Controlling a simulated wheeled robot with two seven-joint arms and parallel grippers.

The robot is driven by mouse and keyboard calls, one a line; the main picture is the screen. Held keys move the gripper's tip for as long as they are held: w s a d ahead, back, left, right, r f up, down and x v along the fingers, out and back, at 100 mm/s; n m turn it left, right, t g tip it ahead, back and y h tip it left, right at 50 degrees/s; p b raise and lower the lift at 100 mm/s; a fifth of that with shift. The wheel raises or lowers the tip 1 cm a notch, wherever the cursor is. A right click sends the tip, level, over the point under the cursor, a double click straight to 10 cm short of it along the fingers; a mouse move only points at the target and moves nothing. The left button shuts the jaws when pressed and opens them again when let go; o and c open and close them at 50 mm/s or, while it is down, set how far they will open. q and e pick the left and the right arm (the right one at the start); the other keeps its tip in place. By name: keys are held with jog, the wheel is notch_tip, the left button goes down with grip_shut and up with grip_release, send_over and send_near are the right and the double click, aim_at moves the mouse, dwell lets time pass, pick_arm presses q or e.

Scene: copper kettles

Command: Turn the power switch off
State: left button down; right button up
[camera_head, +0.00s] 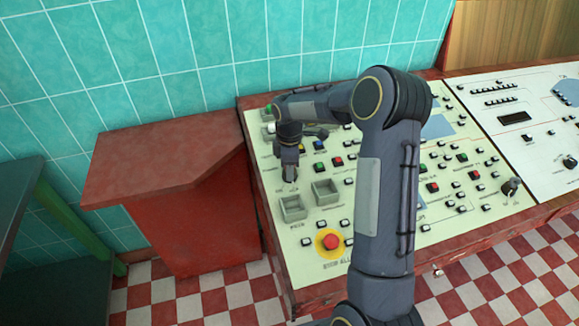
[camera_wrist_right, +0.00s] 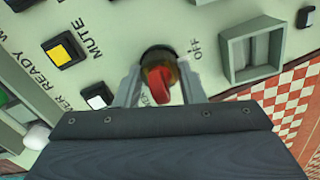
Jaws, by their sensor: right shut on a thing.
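The power switch (camera_wrist_right: 160,82) is a red lever in a dark round mount on the cream panel, with the word OFF printed to its right in the right wrist view. My right gripper (camera_wrist_right: 158,92) has one finger on each side of the red lever and is shut on it. In the head view my right gripper (camera_head: 290,176) points down at the left part of the console (camera_head: 330,262), and the switch is hidden there. My left gripper is not in view.
Square grey frames (camera_head: 293,208) and a red emergency button on a yellow disc (camera_head: 330,242) sit near the gripper. Several small coloured buttons surround it, including a yellow one (camera_wrist_right: 64,50). A red side cabinet (camera_head: 165,160) stands to the left.

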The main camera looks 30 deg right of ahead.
jog(key=shift+r, duration=0.1)
jog(key=o, duration=1)
notch_tip(320, 180, up, 7)
jog(key=shift+r+b, duration=0.1)
jog(key=shift+b, duration=0.35)
jog(key=shift+r, duration=0.25)
